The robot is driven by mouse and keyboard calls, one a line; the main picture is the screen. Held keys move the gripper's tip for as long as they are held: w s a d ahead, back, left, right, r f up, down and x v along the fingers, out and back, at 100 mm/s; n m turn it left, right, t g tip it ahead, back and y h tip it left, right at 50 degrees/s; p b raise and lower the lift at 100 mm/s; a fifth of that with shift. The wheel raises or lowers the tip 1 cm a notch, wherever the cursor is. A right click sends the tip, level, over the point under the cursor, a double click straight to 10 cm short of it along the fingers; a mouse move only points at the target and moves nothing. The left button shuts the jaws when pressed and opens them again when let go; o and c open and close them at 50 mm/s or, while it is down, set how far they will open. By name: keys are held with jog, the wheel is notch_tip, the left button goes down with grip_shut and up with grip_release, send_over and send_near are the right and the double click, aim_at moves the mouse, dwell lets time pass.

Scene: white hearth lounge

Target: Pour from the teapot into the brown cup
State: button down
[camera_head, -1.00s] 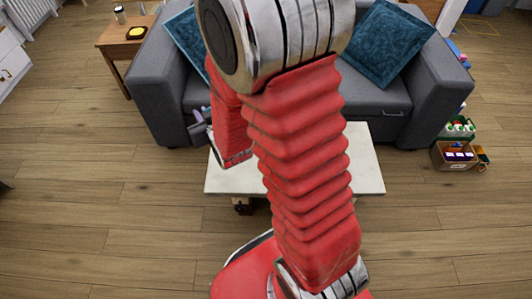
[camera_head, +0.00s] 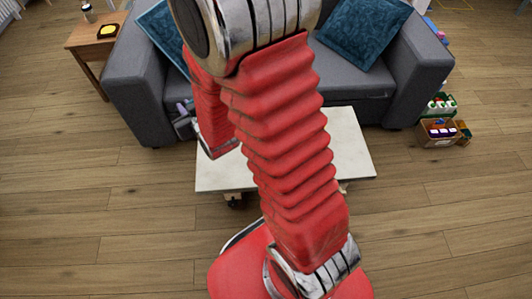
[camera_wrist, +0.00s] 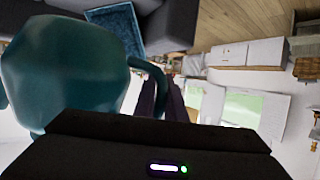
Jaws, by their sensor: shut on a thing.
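The teal teapot (camera_wrist: 70,75) fills the left of the wrist view, close to the camera, with its curved handle (camera_wrist: 152,72) on the right side. The dark fingers of my gripper (camera_wrist: 171,100) are shut on the teapot at its handle. In that view the room appears turned over, so I cannot tell the teapot's true tilt. In the head view, part of my gripper (camera_head: 185,124) shows left of my arm, above the far left part of the white table. My arm hides the teapot there. I see no brown cup in either view.
The white low table (camera_head: 347,145) stands before a grey sofa (camera_head: 135,85); its visible top is bare, its middle hidden by my arm. A wooden side table (camera_head: 88,36) is at the upper left. A box of items (camera_head: 438,133) stands on the floor at right. The floor in front is clear.

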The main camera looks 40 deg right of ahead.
jog(key=d+f+m+h, duration=0.1)
jog(key=d+f+h, duration=0.1)
jog(key=d+f, duration=1.25)
jog(key=s+d+f+m+h, duration=0.1)
jog(key=s+d+f, duration=0.2)
jog(key=f, duration=0.6)
jog(key=s+d+f+m, duration=0.1)
jog(key=s+d+f, duration=0.3)
jog(key=s+f, duration=0.3)
notch_tip(320, 180, down, 2)
jog(key=shift+s+d+f+g+h, duration=0.2)
jog(key=shift+s+d+g+h, duration=0.1)
jog(key=shift+h, duration=0.1)
jog(key=shift+w+a+r+m+y, duration=0.1)
jog(key=shift+a+r+m+y, duration=0.15)
jog(key=shift+r+m, duration=0.25)
jog(key=shift+a+r+m+y, duration=0.1)
jog(key=shift+r+m+y, duration=0.2)
jog(key=shift+r, duration=0.4)
jog(key=shift+r+m+y, duration=0.25)
jog(key=shift+r+m, duration=0.25)
jog(key=shift+r, duration=0.1)
jog(key=shift+d+r+m+t+y, duration=0.15)
jog(key=shift+r+m+t, duration=0.1)
jog(key=shift+r+m, duration=0.2)
jog(key=shift+d+r+m+t+y, duration=0.15)
jog(key=shift+r+m+t, duration=0.1)
jog(key=shift+r+m, duration=0.15)
